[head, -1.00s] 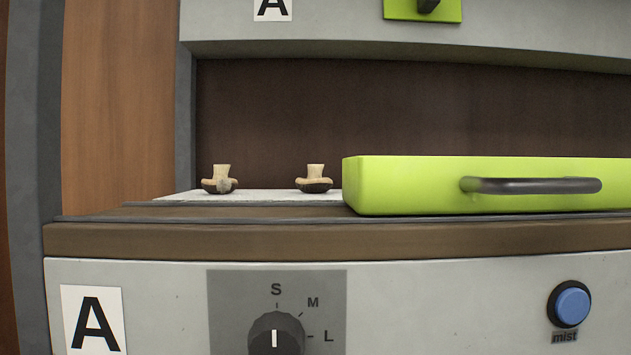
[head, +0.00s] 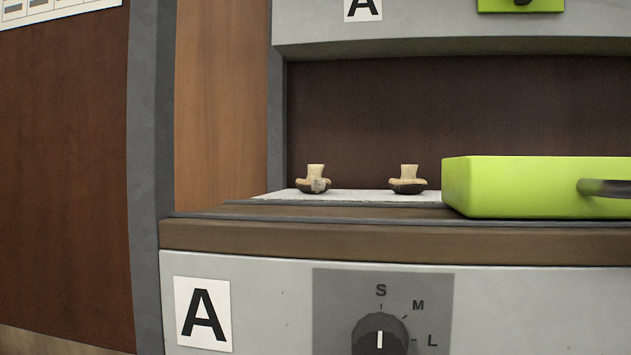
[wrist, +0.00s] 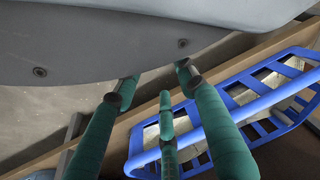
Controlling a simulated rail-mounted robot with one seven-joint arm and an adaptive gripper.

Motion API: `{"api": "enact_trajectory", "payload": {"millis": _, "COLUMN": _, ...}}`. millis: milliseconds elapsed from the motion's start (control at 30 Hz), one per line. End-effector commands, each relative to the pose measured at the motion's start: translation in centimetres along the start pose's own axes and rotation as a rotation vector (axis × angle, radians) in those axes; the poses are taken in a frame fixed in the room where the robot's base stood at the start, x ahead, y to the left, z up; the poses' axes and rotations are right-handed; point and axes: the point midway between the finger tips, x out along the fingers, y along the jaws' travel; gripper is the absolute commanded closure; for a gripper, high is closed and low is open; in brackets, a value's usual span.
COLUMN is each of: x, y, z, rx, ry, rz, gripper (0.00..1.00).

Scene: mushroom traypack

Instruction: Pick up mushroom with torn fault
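Two upside-down mushrooms, stems up, sit on a pale surface at the back of the counter in the head view. The left mushroom (head: 314,180) has a greyish, uneven patch on the front of its cap. The right mushroom (head: 408,181) looks more even, with a dark underside. I cannot tell for sure from here which one is torn. My gripper (wrist: 160,120) shows in the wrist view, its green fingers spread apart with nothing between them. It is not in the head view, and no mushroom shows in the wrist view.
A lime-green box with a dark handle (head: 540,187) stands on the counter right of the mushrooms. The counter front carries an A label (head: 203,314) and an S-M-L dial (head: 380,338). A blue slatted crate (wrist: 255,95) lies beyond my fingers in the wrist view.

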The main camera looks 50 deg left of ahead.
Motion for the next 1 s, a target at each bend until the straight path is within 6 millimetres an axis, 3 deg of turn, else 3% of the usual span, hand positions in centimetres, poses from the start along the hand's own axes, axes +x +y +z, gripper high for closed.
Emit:
{"api": "enact_trajectory", "payload": {"millis": 267, "x": 0.02, "y": 0.00, "z": 0.01, "rx": 0.000, "ry": 0.000, "rz": 0.000, "gripper": 0.59}}
{"api": "enact_trajectory", "payload": {"millis": 667, "x": 0.02, "y": 0.00, "z": 0.01, "rx": 0.000, "ry": 0.000, "rz": 0.000, "gripper": 0.36}}
{"api": "enact_trajectory", "payload": {"millis": 1000, "x": 0.02, "y": 0.00, "z": 0.01, "rx": 0.000, "ry": 0.000, "rz": 0.000, "gripper": 0.36}}
